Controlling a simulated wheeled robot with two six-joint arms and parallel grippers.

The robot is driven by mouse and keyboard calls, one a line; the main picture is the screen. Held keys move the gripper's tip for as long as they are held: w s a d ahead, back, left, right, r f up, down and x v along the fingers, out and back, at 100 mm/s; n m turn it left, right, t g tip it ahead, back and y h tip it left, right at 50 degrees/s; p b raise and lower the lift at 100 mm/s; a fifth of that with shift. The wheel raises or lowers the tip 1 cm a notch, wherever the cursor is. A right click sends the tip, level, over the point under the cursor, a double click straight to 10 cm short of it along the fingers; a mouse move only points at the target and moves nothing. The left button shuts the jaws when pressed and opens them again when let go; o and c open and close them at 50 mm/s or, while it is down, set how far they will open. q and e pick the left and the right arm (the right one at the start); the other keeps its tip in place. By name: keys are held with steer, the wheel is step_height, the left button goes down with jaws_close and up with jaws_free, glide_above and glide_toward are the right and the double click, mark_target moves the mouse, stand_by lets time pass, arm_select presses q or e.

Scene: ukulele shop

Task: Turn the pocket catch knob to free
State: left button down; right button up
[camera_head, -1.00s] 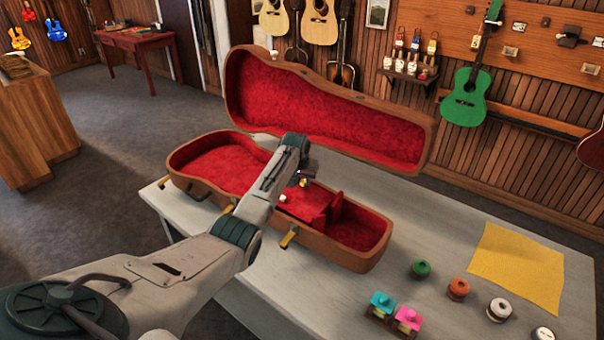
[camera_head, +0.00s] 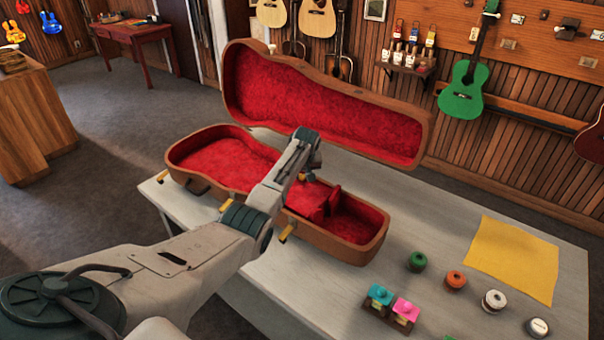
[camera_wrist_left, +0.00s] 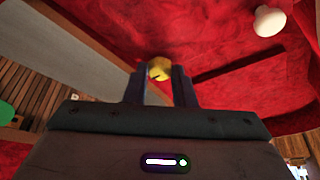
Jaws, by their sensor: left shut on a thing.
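The brown guitar case (camera_head: 331,240) lies open on the table, lined in red plush. A red pocket lid (camera_head: 309,200) sits inside it, left of the narrow end. The yellow pocket catch knob (camera_wrist_left: 159,69), with a dark mark on its face, shows between my left fingers in the left wrist view. My left gripper (camera_wrist_left: 159,84) is shut on this knob. In the head view the gripper (camera_head: 304,177) points down over the pocket, and my wrist hides most of the knob. A white knob (camera_wrist_left: 269,20) stands on the red surface nearby. My right gripper is out of view.
The raised case lid (camera_head: 330,110) stands behind my arm. Yellow latches (camera_head: 287,232) line the case's near side. Several spools, such as the green one (camera_head: 417,261), and a yellow cloth (camera_head: 513,258) lie on the table (camera_head: 455,225) to the right.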

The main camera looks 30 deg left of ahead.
arm_select(q)
steer(key=c, duration=1.2)
jaws_free()
steer(key=shift+s+d+r, duration=0.1)
steer(key=shift+r, duration=0.4)
steer(key=b+v, duration=0.3)
steer(key=v, duration=0.7)
steer(key=shift+f, duration=0.15)
